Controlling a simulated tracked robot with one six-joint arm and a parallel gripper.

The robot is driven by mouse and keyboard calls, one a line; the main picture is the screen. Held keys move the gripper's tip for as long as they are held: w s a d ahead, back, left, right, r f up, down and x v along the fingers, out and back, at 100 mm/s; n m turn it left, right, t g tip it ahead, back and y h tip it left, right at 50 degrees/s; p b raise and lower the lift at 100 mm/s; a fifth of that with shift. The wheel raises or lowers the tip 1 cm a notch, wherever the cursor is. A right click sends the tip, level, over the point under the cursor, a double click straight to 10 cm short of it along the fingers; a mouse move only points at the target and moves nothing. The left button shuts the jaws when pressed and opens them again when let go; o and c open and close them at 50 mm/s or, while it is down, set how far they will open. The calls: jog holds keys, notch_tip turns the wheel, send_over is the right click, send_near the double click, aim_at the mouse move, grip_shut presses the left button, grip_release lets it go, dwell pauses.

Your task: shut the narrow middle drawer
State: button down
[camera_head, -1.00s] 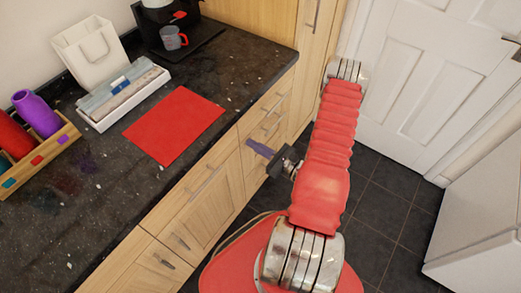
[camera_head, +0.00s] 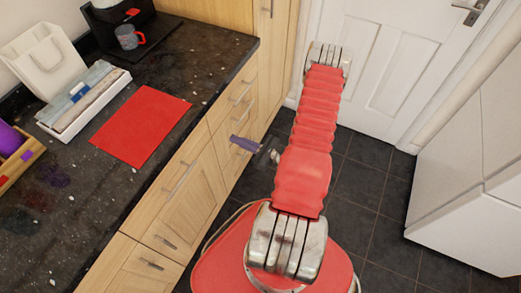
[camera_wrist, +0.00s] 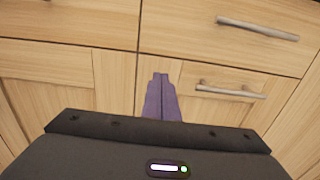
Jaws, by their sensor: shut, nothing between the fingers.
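The narrow drawer stack (camera_head: 228,108) stands at the right end of the wooden cabinets, below the dark worktop. In the wrist view I see an upper drawer (camera_wrist: 190,35) with a bar handle and a lower front (camera_wrist: 225,112) with its own handle. I cannot tell how far the middle drawer stands out. My gripper (camera_head: 240,142) is shut and empty, its purple fingers in front of the stack. In the wrist view its fingertips (camera_wrist: 160,77) point at the lower front, left of its handle. Whether they touch it is unclear.
The dark speckled worktop (camera_head: 95,185) carries a red mat (camera_head: 140,125), a white tray (camera_head: 85,105) and a mug (camera_head: 129,37). A white door (camera_head: 385,70) stands behind, and a white appliance (camera_head: 465,190) at right. Dark tiled floor (camera_head: 365,190) lies clear between.

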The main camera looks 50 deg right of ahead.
jog(key=v, duration=0.9)
jog(key=shift+f, duration=0.1)
dwell(0.6)
